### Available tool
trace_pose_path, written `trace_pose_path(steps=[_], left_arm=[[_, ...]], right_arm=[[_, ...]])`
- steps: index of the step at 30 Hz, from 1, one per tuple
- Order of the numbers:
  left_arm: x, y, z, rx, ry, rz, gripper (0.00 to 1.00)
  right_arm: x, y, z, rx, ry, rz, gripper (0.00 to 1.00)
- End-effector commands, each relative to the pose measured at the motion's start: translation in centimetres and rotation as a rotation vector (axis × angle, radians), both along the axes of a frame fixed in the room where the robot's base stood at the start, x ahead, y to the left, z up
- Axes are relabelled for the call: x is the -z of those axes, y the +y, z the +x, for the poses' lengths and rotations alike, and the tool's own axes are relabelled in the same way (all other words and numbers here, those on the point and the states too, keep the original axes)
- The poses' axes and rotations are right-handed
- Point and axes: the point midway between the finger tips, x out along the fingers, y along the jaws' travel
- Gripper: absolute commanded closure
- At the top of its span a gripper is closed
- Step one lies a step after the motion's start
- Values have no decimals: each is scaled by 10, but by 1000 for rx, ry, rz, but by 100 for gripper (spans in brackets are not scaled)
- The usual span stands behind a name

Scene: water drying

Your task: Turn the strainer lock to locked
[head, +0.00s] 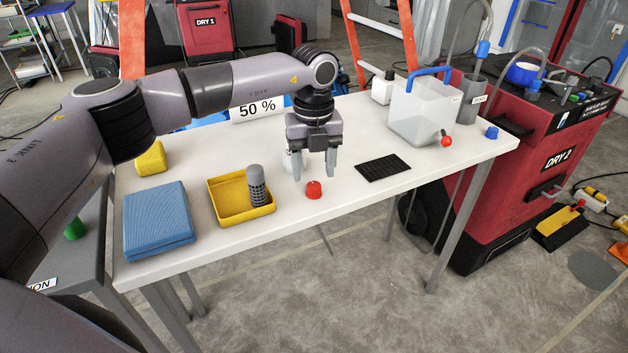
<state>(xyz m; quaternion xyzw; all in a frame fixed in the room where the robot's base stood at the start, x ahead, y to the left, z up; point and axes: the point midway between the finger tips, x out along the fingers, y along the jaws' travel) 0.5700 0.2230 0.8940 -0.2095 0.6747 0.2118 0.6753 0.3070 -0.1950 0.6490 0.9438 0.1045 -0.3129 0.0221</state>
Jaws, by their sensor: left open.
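My left gripper (314,172) points down over the white table with its two fingers spread and nothing visible between them. A small red cap or knob (314,190) is on the table just below and in front of the fingers; I cannot tell whether they touch it. A dark grey, perforated cylinder (257,184), which looks like a strainer, stands upright in a yellow tray (231,217) left of the gripper. A red knob (446,141) also sits at the low front of a clear tank (419,117). I cannot tell which part is the strainer lock or its setting. My right gripper is out of view.
The white table (350,208) carries folded blue cloths (157,221), a yellow sponge (151,159), a black mat (382,168) and a blue cap (491,133). A white object behind my left gripper is partly hidden. A red DRY 2 machine (542,180) stands at the right. The front edge near the mat is clear.

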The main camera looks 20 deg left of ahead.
Motion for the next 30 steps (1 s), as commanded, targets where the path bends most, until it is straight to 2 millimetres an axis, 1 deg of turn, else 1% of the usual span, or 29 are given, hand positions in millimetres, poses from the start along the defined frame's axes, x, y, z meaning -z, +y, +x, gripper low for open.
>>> trace_pose_path(steps=[1,3,7,11,17,18,20,21,23,30], left_arm=[[9,0,-1,0,4,0,44],[19,0,-1,1,2,0,44],[33,-1,0,0,1,-2,44],[38,-1,0,1,1,-3,44],[39,-1,0,2,1,-3,44],[39,-1,0,2,1,-3,47],[39,-1,0,2,1,-3,66],[39,-1,0,2,1,-3,79],[39,-1,0,2,1,-3,99],[39,-1,0,12,1,-3,100]], right_arm=[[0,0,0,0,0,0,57],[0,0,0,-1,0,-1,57],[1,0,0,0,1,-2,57],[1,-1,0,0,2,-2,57],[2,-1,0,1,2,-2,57],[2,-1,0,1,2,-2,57],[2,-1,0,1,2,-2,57],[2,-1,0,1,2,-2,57],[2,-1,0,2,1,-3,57],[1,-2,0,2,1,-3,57]])
